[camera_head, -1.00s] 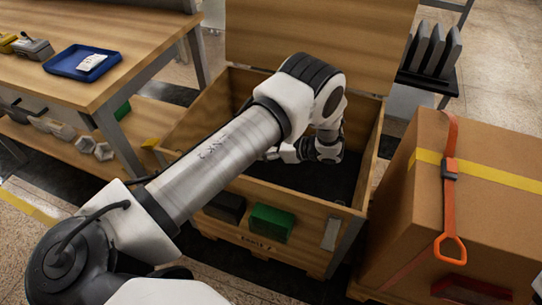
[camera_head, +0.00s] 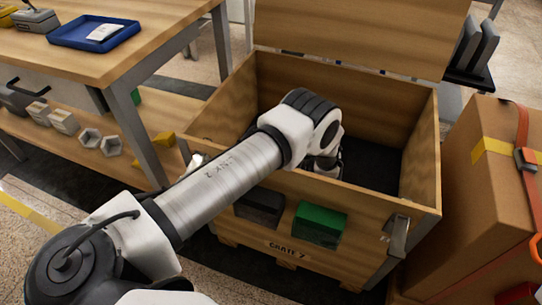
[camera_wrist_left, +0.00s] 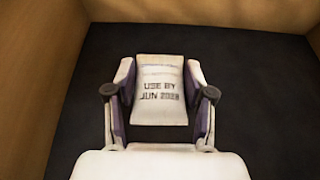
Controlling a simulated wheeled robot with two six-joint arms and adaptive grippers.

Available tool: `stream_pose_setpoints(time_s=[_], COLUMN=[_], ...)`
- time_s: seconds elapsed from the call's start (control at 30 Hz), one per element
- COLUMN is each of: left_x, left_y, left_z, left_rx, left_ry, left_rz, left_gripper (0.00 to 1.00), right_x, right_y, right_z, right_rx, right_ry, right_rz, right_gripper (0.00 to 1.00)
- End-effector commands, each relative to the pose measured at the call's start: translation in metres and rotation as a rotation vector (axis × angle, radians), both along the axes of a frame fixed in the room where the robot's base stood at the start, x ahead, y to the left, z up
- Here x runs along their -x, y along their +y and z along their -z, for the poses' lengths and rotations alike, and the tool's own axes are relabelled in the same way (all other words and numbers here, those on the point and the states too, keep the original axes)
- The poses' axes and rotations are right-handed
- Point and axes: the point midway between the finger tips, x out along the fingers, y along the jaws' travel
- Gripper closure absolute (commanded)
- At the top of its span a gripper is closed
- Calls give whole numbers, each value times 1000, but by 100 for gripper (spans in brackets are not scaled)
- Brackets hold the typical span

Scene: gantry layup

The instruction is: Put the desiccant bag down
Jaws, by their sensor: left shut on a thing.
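The desiccant bag (camera_wrist_left: 160,105) is white, printed "USE BY JUN 2028", and shows in the left wrist view. My left gripper (camera_wrist_left: 159,72) is shut on it, one finger on each side. The bag is inside the wooden crate (camera_head: 297,209), above or on its dark floor; I cannot tell whether it touches. In the head view my left arm reaches over the crate's front wall, and the wall and arm hide the gripper and bag. My right gripper is not in view.
The crate lid (camera_head: 365,35) stands open at the back. A strapped cardboard box (camera_head: 500,190) is close on the right. A workbench (camera_head: 130,60) with a blue tray (camera_head: 70,36) holding a white packet is on the left. The crate floor around the bag looks clear.

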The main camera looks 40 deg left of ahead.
Motion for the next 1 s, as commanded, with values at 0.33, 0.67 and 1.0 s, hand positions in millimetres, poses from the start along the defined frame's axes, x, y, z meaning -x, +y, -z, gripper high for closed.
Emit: stream_pose_setpoints(time_s=[0.33,0.67,1.0], left_x=[1,1,0], left_y=[0,0,0], left_z=[35,37,33], left_rx=[0,0,0], left_ry=[0,0,0], left_rz=[-1,-1,-1], left_gripper=[81,22,22], right_x=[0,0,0], right_y=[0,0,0], right_z=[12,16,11], right_rx=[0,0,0], right_ry=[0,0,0], right_rz=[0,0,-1], right_gripper=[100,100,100])
